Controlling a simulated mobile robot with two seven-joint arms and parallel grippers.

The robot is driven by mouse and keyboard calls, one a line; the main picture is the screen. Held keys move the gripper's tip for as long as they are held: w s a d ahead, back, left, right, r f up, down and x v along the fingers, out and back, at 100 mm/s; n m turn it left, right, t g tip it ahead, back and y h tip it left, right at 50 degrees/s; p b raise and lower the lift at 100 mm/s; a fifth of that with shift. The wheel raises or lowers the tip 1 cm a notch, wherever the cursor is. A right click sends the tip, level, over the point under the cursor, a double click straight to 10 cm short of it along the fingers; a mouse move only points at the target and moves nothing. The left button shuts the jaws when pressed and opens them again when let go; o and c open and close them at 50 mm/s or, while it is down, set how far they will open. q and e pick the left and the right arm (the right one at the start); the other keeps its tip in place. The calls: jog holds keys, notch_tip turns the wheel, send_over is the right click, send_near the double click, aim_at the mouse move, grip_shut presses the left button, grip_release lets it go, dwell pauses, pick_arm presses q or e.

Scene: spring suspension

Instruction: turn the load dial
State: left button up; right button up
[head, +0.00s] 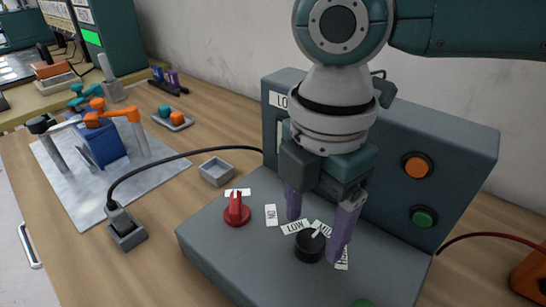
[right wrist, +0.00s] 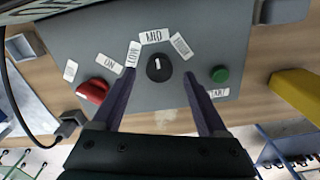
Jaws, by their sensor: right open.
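The load dial (head: 309,249) is a round black knob with a white pointer mark, on the sloping top of a dark grey console (head: 215,250). In the right wrist view the dial (right wrist: 159,72) has labels LOW, MID and HIGH around it, and its mark points roughly toward MID (right wrist: 153,37). My right gripper (head: 316,236) points down over the dial, its two purple fingers apart on either side. In the right wrist view the open fingers (right wrist: 160,76) flank the dial, with gaps and nothing between them but the dial. My left gripper is out of view.
A red switch (head: 237,210) stands left of the dial, and a green button (right wrist: 220,74) lies right of it in the wrist view. The upright panel behind carries an orange button (head: 416,166) and a green button (head: 423,217). A black cable (head: 165,160) crosses the bench.

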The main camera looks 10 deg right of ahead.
aim_at(310, 245)
jog(key=shift+f, duration=1.35)
grip_shut()
